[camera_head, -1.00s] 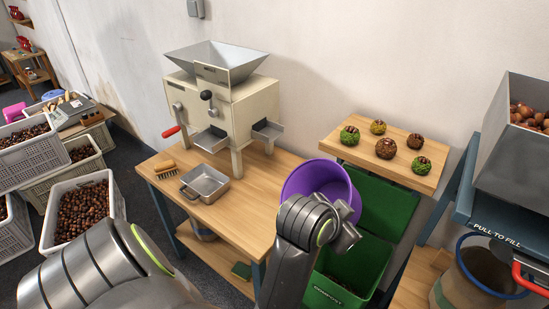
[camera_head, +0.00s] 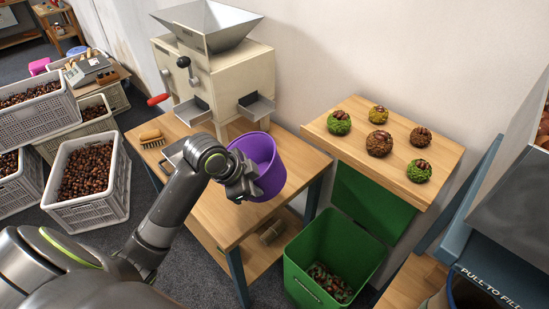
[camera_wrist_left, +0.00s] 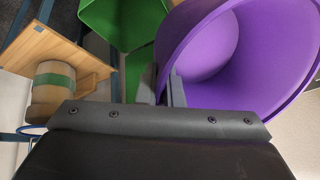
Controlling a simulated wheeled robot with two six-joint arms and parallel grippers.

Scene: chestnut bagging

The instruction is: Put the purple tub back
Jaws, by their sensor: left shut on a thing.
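The purple tub (camera_head: 264,165) is held by my left gripper (camera_head: 244,182) over the right part of the wooden machine table. The gripper is shut on the tub's near side wall. In the left wrist view the tub (camera_wrist_left: 245,65) fills the upper right, its mouth showing and its inside looking empty. I cannot tell whether its base touches the table top. My right gripper is in neither view.
The cream machine with a hopper (camera_head: 215,75) stands on the table (camera_head: 215,215), with a brush (camera_head: 152,138) at the left. An open green bin (camera_head: 335,260) holding some husks stands right of the table. A small shelf (camera_head: 345,150) carries several chestnut burrs.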

